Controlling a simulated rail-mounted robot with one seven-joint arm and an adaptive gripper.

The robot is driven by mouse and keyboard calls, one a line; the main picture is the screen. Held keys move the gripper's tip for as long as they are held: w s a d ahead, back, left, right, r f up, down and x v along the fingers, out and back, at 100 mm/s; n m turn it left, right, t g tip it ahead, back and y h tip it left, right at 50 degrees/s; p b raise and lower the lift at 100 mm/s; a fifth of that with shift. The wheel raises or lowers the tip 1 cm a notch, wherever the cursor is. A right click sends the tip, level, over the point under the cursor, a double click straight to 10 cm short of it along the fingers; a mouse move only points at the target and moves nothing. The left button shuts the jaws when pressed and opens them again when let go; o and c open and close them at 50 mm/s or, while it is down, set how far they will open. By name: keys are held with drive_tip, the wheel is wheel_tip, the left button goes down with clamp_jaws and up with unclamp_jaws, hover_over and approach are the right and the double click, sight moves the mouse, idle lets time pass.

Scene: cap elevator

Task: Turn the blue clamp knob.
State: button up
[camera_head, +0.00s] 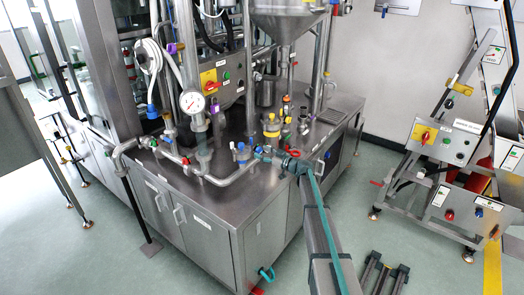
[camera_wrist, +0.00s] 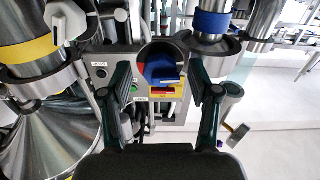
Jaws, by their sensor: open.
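The blue clamp knob (camera_wrist: 163,72) shows in the middle of the wrist view, on a dark round mount. My gripper (camera_wrist: 160,78) is open, with one dark finger on each side of the knob. A gap shows between each finger and the knob; its depth is hard to judge. In the head view my gripper (camera_head: 263,154) is low over the steel worktop, just right of a pipe fitting with a blue band (camera_head: 240,152). The knob itself is too small to make out clearly there.
A yellow-banded fitting (camera_head: 272,128) stands just behind my gripper, and a red handle (camera_head: 292,153) is close to its right. A pressure gauge (camera_head: 192,102) and pipes stand to the left. The steel cabinet top (camera_head: 205,160) has bare room between the pipes.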

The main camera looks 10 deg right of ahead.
drive_tip(key=shift+w+a, duration=0.2)
drive_tip(key=shift+a, duration=0.05)
drive_tip(key=c, duration=1.1)
drive_tip(key=shift+c, duration=0.2)
